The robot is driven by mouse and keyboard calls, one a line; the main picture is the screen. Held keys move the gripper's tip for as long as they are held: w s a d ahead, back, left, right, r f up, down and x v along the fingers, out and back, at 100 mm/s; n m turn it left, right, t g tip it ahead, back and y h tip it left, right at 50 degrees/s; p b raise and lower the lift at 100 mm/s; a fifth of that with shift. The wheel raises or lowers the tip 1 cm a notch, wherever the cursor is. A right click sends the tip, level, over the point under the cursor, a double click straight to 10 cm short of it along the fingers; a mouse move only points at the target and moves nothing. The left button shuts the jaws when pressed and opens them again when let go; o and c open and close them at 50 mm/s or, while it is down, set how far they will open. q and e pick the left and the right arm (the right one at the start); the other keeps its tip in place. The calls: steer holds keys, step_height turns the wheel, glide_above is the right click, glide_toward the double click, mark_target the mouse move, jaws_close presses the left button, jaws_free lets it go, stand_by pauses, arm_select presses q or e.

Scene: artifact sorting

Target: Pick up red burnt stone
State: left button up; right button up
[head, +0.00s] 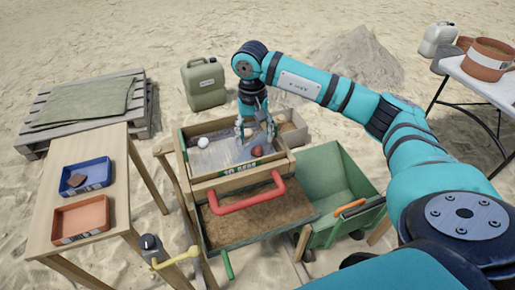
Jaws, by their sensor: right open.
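The red burnt stone (258,149) is a small dark-red lump inside the sieve box (189,158), near its right side. My right gripper (255,140) points down into the box from above, with its fingers apart around or just over the stone. I cannot tell whether the fingers touch it. My left gripper is not in view.
A white round object (203,143) lies in the same box. A red handle (240,200) crosses its front. A green wheelbarrow (335,165) stands at right. A wooden table (115,160) at left holds a blue tray (104,165) and an orange tray (103,205).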

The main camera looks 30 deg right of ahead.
mark_target(257, 149)
steer(key=shift+f, duration=0.65)
steer(key=f, duration=0.1)
steer(key=f+p, duration=0.1)
steer(key=f, duration=0.1)
steer(key=f+p, duration=0.1)
steer(key=shift+d+f, duration=0.15)
steer(key=shift+d, duration=0.1)
steer(key=shift+w+f, duration=0.1)
steer(key=shift+f, duration=0.3)
steer(key=c, duration=1.2)
